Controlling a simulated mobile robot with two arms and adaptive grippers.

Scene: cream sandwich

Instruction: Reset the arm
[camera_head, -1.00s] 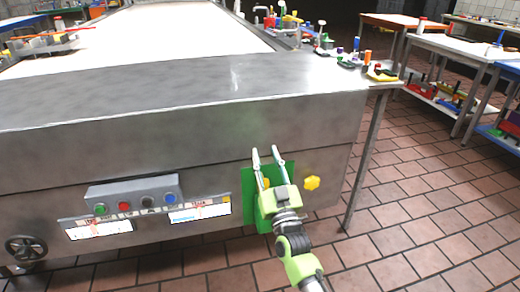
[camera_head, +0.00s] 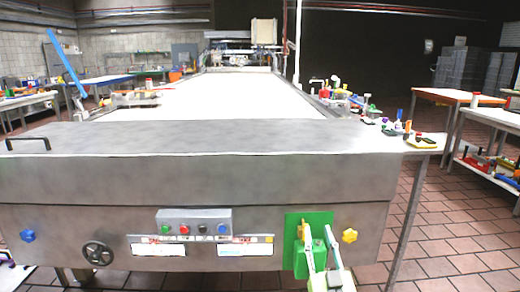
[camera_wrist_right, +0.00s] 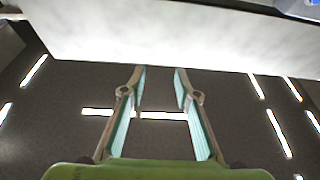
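My right gripper (camera_head: 317,232) shows at the bottom of the head view, right of centre, in front of the green plate (camera_head: 292,222) on the steel machine's front. In the right wrist view my right gripper (camera_wrist_right: 160,78) has its two fingers spread apart with nothing between them. Beyond the fingers, that view shows a pale grey surface at the top and a dark area with bright strips. My left gripper does not show in either view.
The steel machine (camera_head: 200,175) with a long white belt (camera_head: 215,95) fills the middle. Its front has a button box (camera_head: 194,221), a handwheel (camera_head: 97,254) and a yellow knob (camera_head: 350,235). Side tables (camera_head: 445,95) stand right. The tiled floor (camera_head: 440,230) between is clear.

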